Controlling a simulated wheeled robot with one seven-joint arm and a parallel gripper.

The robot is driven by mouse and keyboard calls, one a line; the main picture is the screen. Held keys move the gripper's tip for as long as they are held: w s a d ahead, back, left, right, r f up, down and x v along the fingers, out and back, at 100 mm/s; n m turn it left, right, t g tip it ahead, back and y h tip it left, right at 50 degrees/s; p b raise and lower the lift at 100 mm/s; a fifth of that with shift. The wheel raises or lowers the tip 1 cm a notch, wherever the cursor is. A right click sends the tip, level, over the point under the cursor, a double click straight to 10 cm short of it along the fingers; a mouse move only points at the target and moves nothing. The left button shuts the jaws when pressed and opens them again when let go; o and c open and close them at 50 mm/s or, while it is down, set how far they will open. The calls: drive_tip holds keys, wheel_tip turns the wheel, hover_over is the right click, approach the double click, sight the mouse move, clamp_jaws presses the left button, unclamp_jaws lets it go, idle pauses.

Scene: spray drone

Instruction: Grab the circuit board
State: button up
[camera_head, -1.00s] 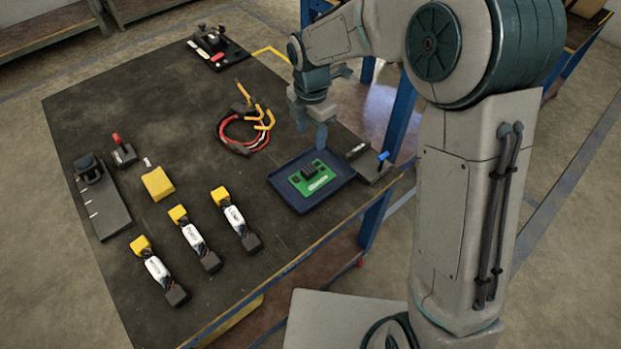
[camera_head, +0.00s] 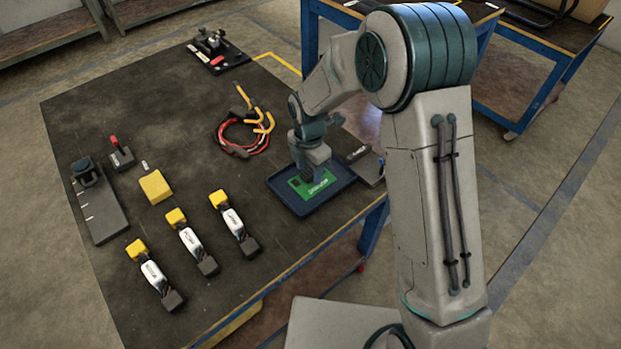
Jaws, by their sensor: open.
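The green circuit board (camera_head: 308,190) lies flat in a dark blue tray (camera_head: 307,210) near the right edge of the dark table. My gripper (camera_head: 315,172) is directly over the board, pointing down, and hides its upper part. The fingers are open and low over the board. I cannot tell whether the fingertips touch it or are still apart from it.
A coil of red and black cables with yellow ends (camera_head: 243,133) lies left of my arm. Several battery packs (camera_head: 234,223) lie at the front. A yellow block (camera_head: 155,187) and a black fixture (camera_head: 218,50) are farther off.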

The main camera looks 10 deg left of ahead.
drive_tip(key=shift+f, duration=0.25)
drive_tip(key=c, duration=1.1)
drive_tip(key=shift+r, duration=0.1)
